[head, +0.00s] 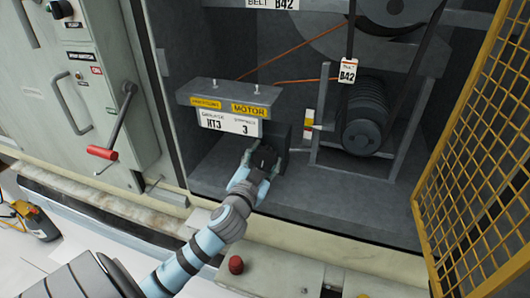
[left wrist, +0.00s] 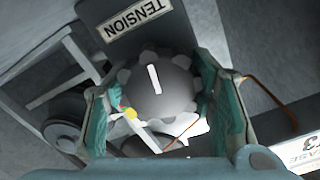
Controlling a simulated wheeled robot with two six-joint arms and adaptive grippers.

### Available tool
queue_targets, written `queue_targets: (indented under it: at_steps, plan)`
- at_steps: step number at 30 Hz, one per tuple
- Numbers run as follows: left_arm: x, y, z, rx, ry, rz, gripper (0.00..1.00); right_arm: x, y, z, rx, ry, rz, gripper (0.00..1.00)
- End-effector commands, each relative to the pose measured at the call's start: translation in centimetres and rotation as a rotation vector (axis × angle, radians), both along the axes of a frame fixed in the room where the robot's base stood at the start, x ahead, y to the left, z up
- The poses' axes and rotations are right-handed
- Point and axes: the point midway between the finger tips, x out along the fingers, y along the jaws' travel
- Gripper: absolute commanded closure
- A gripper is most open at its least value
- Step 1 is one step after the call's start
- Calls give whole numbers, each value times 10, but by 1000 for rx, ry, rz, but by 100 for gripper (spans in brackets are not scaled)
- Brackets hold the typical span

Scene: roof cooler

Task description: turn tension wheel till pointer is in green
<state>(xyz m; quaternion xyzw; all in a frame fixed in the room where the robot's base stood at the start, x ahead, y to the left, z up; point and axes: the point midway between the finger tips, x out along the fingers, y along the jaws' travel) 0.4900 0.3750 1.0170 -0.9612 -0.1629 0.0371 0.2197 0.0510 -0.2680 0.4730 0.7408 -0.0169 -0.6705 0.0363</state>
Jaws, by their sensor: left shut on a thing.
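The tension wheel (left wrist: 172,94) is a grey lobed knob with a white line on its face, under a TENSION label (left wrist: 140,17) in the left wrist view. My left gripper (head: 260,160) is shut on the wheel, with a finger on either side of it. In the head view the gripper hides most of the wheel. The gauge strip (head: 309,125) stands just right of the wheel, with yellow, white and red parts showing. It is partly seen in the left wrist view (left wrist: 129,112). I cannot tell which band the pointer is in. My right gripper is not in view.
A hanging motor sign (head: 225,119) is just above my left gripper. The belt motor (head: 365,115) stands behind to the right. A yellow mesh guard (head: 475,160) bounds the right side. A red-handled crank (head: 103,152) sticks out at left.

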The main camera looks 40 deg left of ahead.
Motion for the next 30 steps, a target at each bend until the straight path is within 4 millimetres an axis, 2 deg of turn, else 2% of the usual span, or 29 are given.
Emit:
queue_targets:
  at_steps: [1,15,30]
  plan:
    - [0,0,2,37,19,2,78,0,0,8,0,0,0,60]
    - [-1,1,2,459,166,0,78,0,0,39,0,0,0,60]
    - [-1,2,1,789,280,-1,78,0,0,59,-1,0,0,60]
